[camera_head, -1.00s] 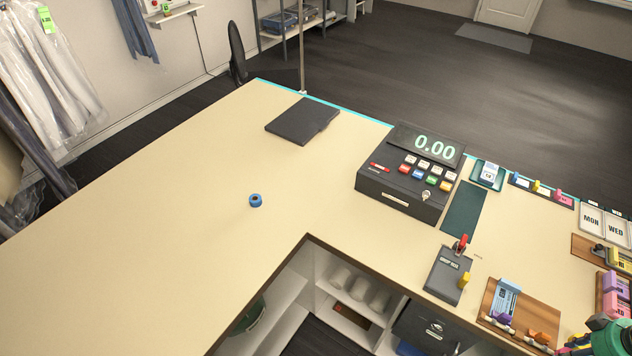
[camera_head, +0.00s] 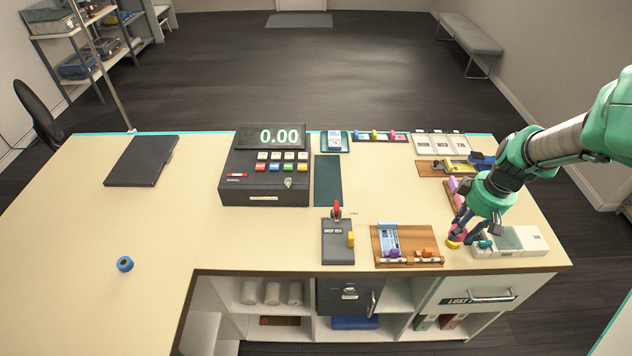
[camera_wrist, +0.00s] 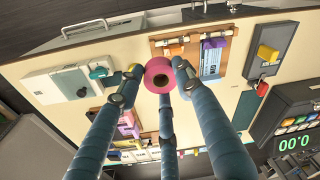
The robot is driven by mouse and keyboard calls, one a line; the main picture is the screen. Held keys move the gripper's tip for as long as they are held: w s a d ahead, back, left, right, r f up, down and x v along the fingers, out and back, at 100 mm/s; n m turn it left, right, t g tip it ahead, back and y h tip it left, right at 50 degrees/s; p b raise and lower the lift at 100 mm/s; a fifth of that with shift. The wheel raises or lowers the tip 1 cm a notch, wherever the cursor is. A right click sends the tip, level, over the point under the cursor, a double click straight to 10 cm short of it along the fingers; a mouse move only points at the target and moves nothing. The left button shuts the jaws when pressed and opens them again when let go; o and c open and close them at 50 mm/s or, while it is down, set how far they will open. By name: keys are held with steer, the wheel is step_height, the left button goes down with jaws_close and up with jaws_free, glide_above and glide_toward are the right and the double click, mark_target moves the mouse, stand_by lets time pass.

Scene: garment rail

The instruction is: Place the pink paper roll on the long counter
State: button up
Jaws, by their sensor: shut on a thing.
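The pink paper roll (camera_wrist: 159,75) shows between my gripper's fingers in the wrist view, its round end and dark core facing the camera. My gripper (camera_wrist: 156,80) is shut on it with blue-grey fingers around its sides. In the head view my gripper (camera_head: 461,232) is over the right end of the long counter (camera_head: 230,235), and only a bit of pink shows between the fingers. The roll is at or just above the counter top; I cannot tell if it touches.
A wooden tray (camera_head: 407,258) with tags lies left of my gripper, and a white device (camera_head: 512,241) lies close on its right. A dark drop box (camera_head: 337,245) and a cash register (camera_head: 264,187) stand further left. The counter's left part is mostly clear, with a blue roll (camera_head: 125,264).

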steer(key=w+a+r+p, duration=0.1)
steer(key=w+a, duration=0.7)
steer(key=a, duration=0.2)
steer(key=w+a+r+p, duration=0.1)
steer(key=w+a+p, duration=0.1)
steer(key=w+a, duration=0.65)
steer(key=w+a+p, duration=0.2)
steer(key=w+a, duration=0.1)
steer(key=a, duration=2)
steer(key=s+a+f+p, duration=0.1)
steer(key=s+a, duration=0.2)
steer(key=a, duration=0.9)
steer(key=s+a+p, duration=0.1)
steer(key=s+a, duration=0.2)
steer(key=a, duration=0.9)
steer(key=s+a+f+p, duration=0.1)
steer(key=s+a, duration=0.2)
steer(key=a, duration=0.9)
steer(key=f, duration=1)
steer(key=shift+w+a+f, duration=0.1)
steer(key=shift+a+f, duration=0.15)
steer(key=shift+a, duration=0.05)
steer(key=shift+f, duration=0.4)
